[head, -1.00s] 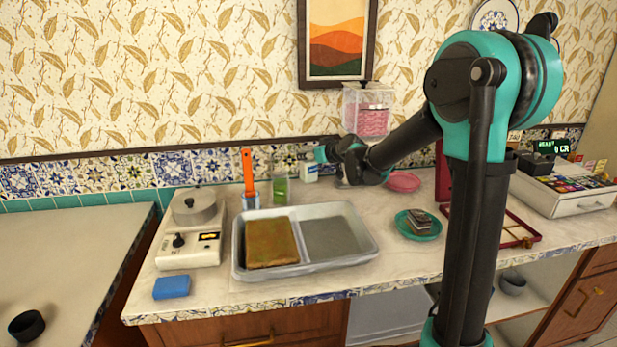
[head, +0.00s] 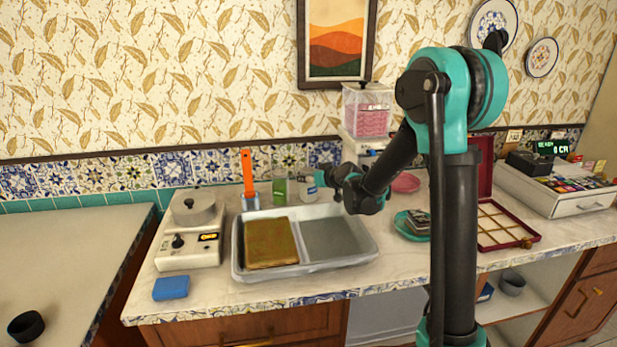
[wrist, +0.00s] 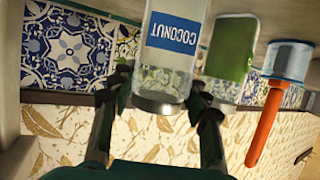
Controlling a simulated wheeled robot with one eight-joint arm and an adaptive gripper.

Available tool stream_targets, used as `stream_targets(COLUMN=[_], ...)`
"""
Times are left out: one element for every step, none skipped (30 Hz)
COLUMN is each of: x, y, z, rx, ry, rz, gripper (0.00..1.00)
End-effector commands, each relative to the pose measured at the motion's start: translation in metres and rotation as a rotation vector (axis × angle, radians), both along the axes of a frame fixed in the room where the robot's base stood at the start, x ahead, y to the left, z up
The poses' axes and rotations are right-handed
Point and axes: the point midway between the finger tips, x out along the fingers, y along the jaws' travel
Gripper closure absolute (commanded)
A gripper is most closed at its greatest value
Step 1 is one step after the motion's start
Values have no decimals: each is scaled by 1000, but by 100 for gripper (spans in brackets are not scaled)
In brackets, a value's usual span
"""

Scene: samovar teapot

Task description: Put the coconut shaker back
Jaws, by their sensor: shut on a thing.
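The coconut shaker (head: 308,187) is a clear jar with a blue label, at the back of the counter beside the green-filled container (head: 280,187). My gripper (head: 323,179) is shut on the shaker. In the wrist view, which is upside down, the coconut shaker (wrist: 172,45) with its readable COCONUT label sits between the fingers of my gripper (wrist: 160,98). The green container (wrist: 232,52) is close beside it there. The shaker looks upright and at or very near the counter top; I cannot tell whether it touches.
A cup with an orange-handled tool (head: 249,185) stands left of the green container. A two-part tray (head: 340,268) with a brown slab lies in front. A clear dispenser with pink contents (head: 368,110) stands behind my arm. A pink dish (head: 405,183) is to the right.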

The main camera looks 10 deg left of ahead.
Motion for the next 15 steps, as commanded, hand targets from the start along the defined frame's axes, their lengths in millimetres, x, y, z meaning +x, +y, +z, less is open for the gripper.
stream_targets(x=[0, 0, 0, 0, 0, 0, 0, 0, 0, 0, 0, 0, 0, 0, 0], y=[0, 0, 0, 0, 0, 0, 0, 0, 0, 0, 0, 0, 0, 0, 0], z=[-1, -1, -1, -1, -1, -1, -1, -1, -1, -1, -1, -1, -1, 0, 0], rx=[0, 0, 0, 0, 0, 0, 0, 0, 0, 0, 0, 0, 0, 0, 0], ry=[0, 0, 0, 0, 0, 0, 0, 0, 0, 0, 0, 0, 0, 0, 0], rz=[0, 0, 0, 0, 0, 0, 0, 0, 0, 0, 0, 0, 0, 0, 0], gripper=[52, 48, 44, 40, 36, 33, 33, 33, 33, 33, 33, 33, 33, 33, 33])
